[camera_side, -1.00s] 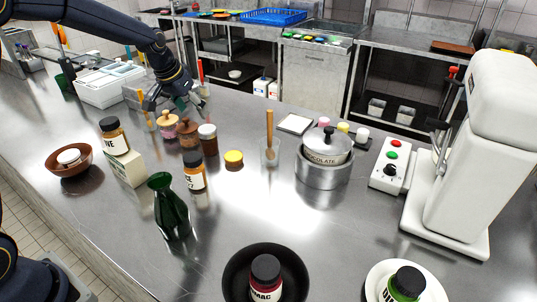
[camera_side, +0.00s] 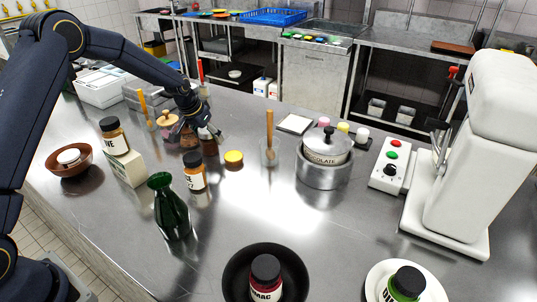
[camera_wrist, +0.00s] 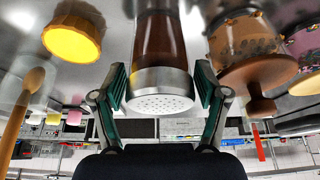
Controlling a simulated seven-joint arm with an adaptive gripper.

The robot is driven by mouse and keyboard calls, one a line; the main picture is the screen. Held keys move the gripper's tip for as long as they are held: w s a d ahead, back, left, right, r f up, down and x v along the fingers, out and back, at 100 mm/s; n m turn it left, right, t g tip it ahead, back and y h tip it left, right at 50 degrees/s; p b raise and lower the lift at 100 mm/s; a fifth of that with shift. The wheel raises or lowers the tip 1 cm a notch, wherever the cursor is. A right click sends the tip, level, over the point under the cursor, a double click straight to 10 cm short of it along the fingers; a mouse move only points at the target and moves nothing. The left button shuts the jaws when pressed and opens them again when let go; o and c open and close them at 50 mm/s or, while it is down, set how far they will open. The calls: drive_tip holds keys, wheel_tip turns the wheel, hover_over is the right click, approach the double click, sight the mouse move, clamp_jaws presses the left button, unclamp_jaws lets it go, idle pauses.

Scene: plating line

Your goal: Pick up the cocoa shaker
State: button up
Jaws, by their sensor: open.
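The cocoa shaker (camera_wrist: 160,45), a clear jar of brown powder with a perforated silver lid, fills the middle of the wrist view. In the side view the shaker (camera_side: 209,146) is partly hidden behind my gripper. My gripper (camera_wrist: 160,85) is open, with one green-padded finger on each side of the shaker near its lid. A narrow gap shows at the left finger; I cannot tell whether the right finger touches. In the side view my gripper (camera_side: 207,131) is at the shaker's top.
Jars with wooden lids (camera_wrist: 258,68) stand close beside the shaker. A labelled jar (camera_side: 194,172) and green bottle (camera_side: 170,205) stand nearer the camera.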

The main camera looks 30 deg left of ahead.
drive_tip(key=c, duration=1.1)
drive_tip(key=shift+o, duration=0.2)
drive_tip(key=shift+r, duration=0.2)
